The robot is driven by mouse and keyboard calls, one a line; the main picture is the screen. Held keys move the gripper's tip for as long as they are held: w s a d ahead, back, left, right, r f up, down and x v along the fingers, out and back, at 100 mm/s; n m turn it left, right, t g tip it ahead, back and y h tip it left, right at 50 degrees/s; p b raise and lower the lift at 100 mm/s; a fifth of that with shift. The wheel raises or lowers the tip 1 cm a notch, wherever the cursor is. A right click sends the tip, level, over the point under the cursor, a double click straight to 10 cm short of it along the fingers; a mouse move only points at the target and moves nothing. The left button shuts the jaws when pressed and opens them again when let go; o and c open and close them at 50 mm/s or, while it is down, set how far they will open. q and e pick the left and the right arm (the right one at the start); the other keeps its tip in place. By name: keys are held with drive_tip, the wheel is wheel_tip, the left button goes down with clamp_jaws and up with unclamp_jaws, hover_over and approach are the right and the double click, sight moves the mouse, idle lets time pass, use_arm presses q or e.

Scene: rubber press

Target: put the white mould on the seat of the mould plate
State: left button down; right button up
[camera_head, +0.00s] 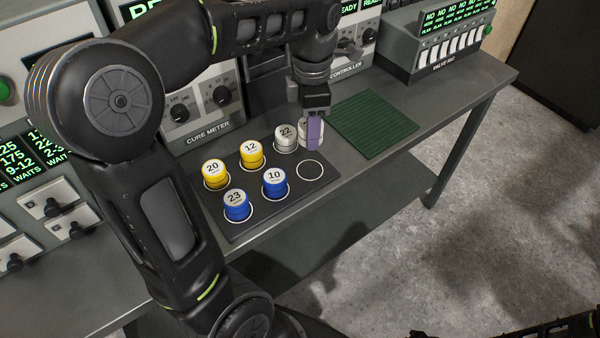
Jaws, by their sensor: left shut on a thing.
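My left gripper (314,131) reaches down from above, its purple-grey fingers shut on a white mould (304,141). The fingers cover much of this mould. It is at the right back of the dark plate (285,186), just behind an empty white-ringed seat (309,170) and beside the white-grey cylinder marked 22 (286,139). I cannot tell whether the held mould touches the plate. A dark part of my right arm (552,326) shows at the bottom right edge; its gripper's jaws cannot be made out.
Yellow cylinders 20 (215,174) and 12 (251,154) and blue cylinders 23 (236,205) and 10 (275,183) stand on ringed seats. A bare green mat (372,124) lies right of the plate. The cure meter (204,105) and valve box (436,50) stand behind.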

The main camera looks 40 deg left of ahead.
use_arm(q)
drive_tip(key=shift+w, duration=0.15)
drive_tip(key=shift+f, duration=0.35)
hover_over(310, 170)
drive_tip(key=shift+f, duration=2.8)
drive_tip(key=shift+a+f+p, duration=0.1)
drive_tip(key=shift+f+p, duration=0.3)
drive_tip(key=shift+f, duration=1.45)
drive_tip(key=shift+f, duration=0.1)
drive_tip(key=c, duration=0.7)
unclamp_jaws()
